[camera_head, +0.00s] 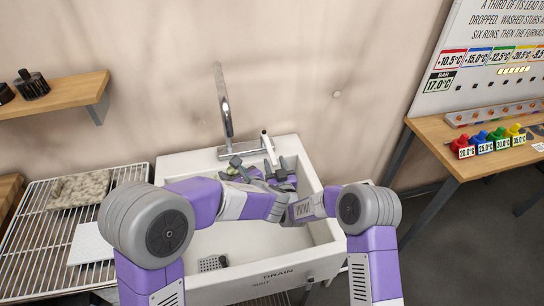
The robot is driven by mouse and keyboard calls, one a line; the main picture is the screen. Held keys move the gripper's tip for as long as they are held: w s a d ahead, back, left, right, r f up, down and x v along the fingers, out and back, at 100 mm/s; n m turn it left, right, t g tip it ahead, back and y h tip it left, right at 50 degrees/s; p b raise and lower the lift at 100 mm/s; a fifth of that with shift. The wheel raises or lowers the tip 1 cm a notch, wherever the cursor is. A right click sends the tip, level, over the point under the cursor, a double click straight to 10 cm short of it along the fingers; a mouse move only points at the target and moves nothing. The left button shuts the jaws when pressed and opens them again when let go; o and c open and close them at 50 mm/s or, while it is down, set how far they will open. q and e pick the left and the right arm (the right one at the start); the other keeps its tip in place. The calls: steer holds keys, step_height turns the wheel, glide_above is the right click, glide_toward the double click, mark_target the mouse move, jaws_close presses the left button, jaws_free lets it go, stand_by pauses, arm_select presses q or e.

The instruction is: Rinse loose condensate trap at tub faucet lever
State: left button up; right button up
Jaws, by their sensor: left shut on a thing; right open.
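The white tub (172,168) stands against the wall, with a tall chrome faucet (226,108) at its back. A pale upright lever (267,136) stands at the right of the faucet base. Both arms reach into the back of the tub. My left gripper (240,170) is shut on a small greenish thing (232,171), perhaps the condensate trap, below the faucet; it is mostly hidden. My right gripper (280,168) is open, close to the right of the left one and just in front of the lever. I cannot tell whether it touches the lever.
A drain grate (213,263) lies near the tub's front, above the word DRAIN. A wire rack (40,235) on the left holds a mottled pad (80,189) and a white slab (90,244). A wooden table (450,140) with coloured pieces stands right. A shelf (60,95) hangs upper left.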

mark_target(272, 155)
steer(key=shift+x, duration=2.15)
steer(key=shift+c, duration=0.3)
jaws_close()
